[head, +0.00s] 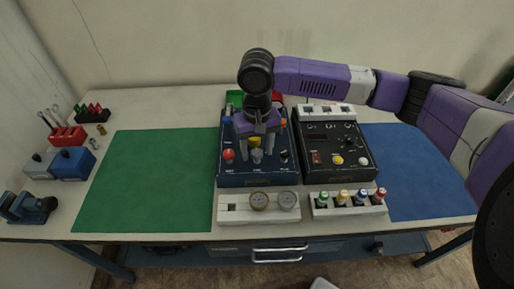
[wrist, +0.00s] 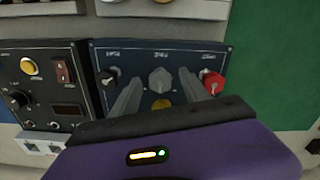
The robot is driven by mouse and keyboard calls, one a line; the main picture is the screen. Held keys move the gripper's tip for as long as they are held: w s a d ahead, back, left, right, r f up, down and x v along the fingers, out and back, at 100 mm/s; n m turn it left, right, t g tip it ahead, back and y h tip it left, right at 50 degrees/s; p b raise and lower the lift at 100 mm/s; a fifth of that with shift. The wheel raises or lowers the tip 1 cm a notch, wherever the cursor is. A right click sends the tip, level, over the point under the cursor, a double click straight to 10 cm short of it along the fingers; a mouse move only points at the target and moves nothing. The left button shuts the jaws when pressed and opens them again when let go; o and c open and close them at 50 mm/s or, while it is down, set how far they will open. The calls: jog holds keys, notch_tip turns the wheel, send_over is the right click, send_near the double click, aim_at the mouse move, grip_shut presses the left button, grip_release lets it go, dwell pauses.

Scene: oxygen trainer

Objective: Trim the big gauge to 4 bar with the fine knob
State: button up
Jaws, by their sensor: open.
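A dark blue panel box (head: 232,180) stands mid-table with a grey knob (head: 257,156) at its front, between a red knob (head: 228,155) and a black knob (head: 284,157). The label by the grey knob is too small to read surely. My gripper (head: 257,151) points down over the panel, open. In the wrist view, the grey knob (wrist: 160,80) sits between the spread fingers (wrist: 159,77), with gaps visible on both sides.
A black control box (head: 347,181) adjoins the panel on the right. A white rack (head: 318,210) with several coloured-top pieces stands in front of it. A yellow knob (wrist: 162,104) is close to the fingers. The green mat (head: 150,180) and blue mat (head: 410,180) are clear.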

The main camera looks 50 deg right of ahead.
grip_shut()
jog(key=shift+n, duration=0.4)
jog(key=n+p, duration=0.1)
jog(key=n, duration=0.2)
jog(key=shift+n, duration=0.4)
jog(key=shift+d+n, duration=0.1)
jog(key=shift+n, duration=1.9)
grip_release()
